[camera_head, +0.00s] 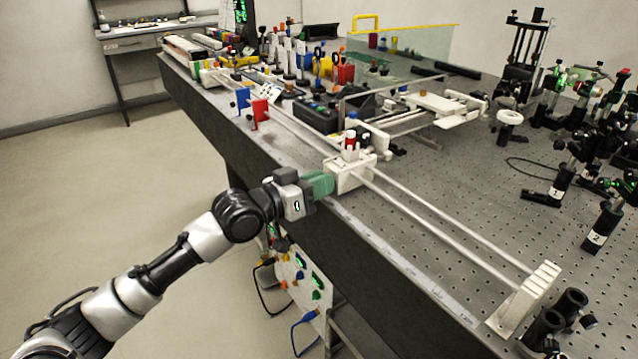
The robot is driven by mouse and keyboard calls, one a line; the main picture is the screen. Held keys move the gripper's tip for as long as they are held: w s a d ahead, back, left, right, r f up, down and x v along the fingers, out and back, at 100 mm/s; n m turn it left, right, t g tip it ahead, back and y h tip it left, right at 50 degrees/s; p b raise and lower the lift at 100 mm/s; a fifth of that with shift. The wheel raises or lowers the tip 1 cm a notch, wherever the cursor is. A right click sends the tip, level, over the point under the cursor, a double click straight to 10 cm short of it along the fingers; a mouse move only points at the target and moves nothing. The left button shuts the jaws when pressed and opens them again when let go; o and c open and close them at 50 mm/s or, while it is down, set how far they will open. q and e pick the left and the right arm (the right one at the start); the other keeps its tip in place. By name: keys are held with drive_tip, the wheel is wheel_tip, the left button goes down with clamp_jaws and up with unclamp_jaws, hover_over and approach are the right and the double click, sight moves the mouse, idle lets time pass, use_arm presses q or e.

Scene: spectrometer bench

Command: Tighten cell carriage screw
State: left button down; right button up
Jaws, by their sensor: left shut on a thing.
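The white cell carriage (347,177) sits on two pale parallel rails (440,226) near the front edge of the bench. It bears small upright cells with red and dark tops (351,143). My left gripper (322,184) reaches in from the left, with its green fingers against the front side of the carriage. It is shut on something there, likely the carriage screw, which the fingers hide. My right gripper is not in view.
A white end block (527,296) closes the rails at the near right. Black posts and optics mounts (562,180) crowd the right side. Blue and red holders (259,109) stand by the left stretch of rail.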

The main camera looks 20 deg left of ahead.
use_arm(q)
drive_tip(key=shift+f, duration=0.1)
drive_tip(key=c, duration=1.4)
unclamp_jaws()
drive_tip(key=shift+o, duration=0.2)
drive_tip(key=shift+s+a, duration=0.1)
